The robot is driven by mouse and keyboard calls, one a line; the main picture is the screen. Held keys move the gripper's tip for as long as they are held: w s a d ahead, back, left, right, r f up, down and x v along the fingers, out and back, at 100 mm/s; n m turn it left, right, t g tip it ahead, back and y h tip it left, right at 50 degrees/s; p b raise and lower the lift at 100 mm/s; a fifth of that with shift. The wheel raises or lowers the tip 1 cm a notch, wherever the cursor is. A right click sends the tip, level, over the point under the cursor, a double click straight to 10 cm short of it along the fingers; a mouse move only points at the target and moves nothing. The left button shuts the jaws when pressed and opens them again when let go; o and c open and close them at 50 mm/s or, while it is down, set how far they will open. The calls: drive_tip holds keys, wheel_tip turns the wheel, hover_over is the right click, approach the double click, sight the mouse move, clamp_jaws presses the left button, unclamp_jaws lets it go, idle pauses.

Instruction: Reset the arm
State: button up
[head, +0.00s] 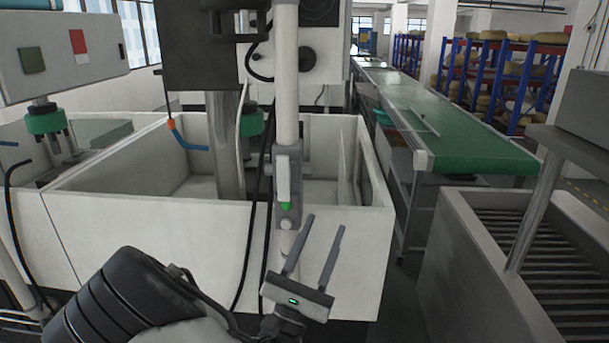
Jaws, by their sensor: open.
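My gripper (322,222) is at the lower middle of the head view, in front of the white tank's front wall. Its two grey fingers point up and stand apart, with nothing between them. My arm comes in from the bottom left, bent, with dark ribbed and black links. The white open tank (200,243) stands ahead of the gripper; I cannot tell whether the gripper touches its wall.
A white vertical post (286,90) with a grey bracket (288,185) stands just behind the gripper. Black cables hang beside it. A green conveyor (440,125) runs back on the right. Blue racks (500,85) stand behind.

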drive_tip(key=s+d+m+g+h, duration=0.3)
drive_tip(key=d+m+g+h, duration=0.6)
drive_tip(key=d+g, duration=0.4)
drive_tip(key=s+d+f+m+g+y, duration=0.3)
drive_tip(key=s+d+m+g+y, duration=0.3)
drive_tip(key=s+d+m+g, duration=0.4)
drive_tip(key=s+a+f+m+y, duration=0.25)
drive_tip(key=s+m+y, duration=0.25)
drive_tip(key=s+y, duration=0.4)
drive_tip(key=w+a+r+m+t+y, duration=0.2)
drive_tip(key=a+r+m+t+y, duration=0.1)
drive_tip(key=a+r+t+y, duration=0.2)
wheel_tip(320, 180, up, 3)
drive_tip(key=shift+a+r+m+y, duration=0.1)
drive_tip(key=shift+a+m+y, duration=0.3)
drive_tip(key=shift+a, duration=0.55)
